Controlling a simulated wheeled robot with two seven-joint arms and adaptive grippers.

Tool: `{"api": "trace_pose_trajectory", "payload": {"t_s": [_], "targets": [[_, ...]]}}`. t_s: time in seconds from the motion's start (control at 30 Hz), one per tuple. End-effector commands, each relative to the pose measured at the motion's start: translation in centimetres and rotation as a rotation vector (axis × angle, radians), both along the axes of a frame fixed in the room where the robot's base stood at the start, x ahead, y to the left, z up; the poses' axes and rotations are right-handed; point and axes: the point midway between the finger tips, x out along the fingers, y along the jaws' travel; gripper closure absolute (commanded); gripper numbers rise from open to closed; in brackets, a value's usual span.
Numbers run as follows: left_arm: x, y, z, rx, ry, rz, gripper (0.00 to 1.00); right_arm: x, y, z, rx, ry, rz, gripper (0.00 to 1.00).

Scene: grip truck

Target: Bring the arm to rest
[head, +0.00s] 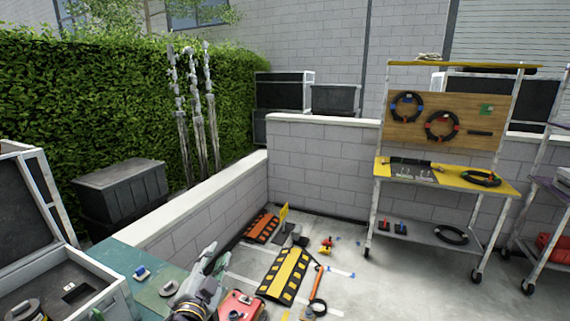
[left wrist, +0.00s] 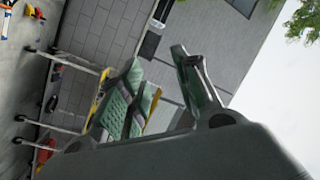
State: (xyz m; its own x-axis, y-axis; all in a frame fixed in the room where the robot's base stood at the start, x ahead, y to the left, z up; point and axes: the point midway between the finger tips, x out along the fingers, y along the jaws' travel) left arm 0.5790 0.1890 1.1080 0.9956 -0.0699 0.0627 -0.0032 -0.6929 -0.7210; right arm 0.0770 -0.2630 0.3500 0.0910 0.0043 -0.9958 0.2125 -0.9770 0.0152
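My left gripper (head: 214,258) shows at the bottom centre of the head view, raised above the right end of the green table top (head: 122,262). Its grey fingers point up and away. In the left wrist view the two green-padded fingers of the left gripper (left wrist: 158,68) stand apart with nothing between them, so it is open and empty. Behind them are a grey block wall and sky. My right gripper is not in view.
An open case (head: 118,298) stands at the lower left, with a small blue item (head: 141,272) on the table. Beyond are a yellow-black ramp (head: 285,275) on the floor, a low wall (head: 325,165) and a wheeled yellow workbench (head: 455,177).

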Motion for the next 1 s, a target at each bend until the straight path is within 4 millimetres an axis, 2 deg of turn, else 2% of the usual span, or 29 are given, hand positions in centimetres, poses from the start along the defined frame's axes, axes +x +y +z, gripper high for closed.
{"api": "trace_pose_trajectory", "payload": {"t_s": [0.2,0.47,0.6,0.8,1.0], "targets": [[-2.2,2.8,-5.2,-0.140,0.222,0.125,0.68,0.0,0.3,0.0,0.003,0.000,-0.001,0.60],[-6.6,4.7,-11.6,-0.281,0.508,0.249,0.68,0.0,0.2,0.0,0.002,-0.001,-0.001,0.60],[-9.8,5.1,-14.9,-0.348,0.670,0.305,0.68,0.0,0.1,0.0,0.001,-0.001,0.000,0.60],[-15.0,5.0,-18.8,-0.431,0.901,0.367,0.68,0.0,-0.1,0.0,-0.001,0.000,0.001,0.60],[-19.3,4.5,-21.0,-0.481,1.073,0.401,0.68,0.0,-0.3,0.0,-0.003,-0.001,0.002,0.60]]}}
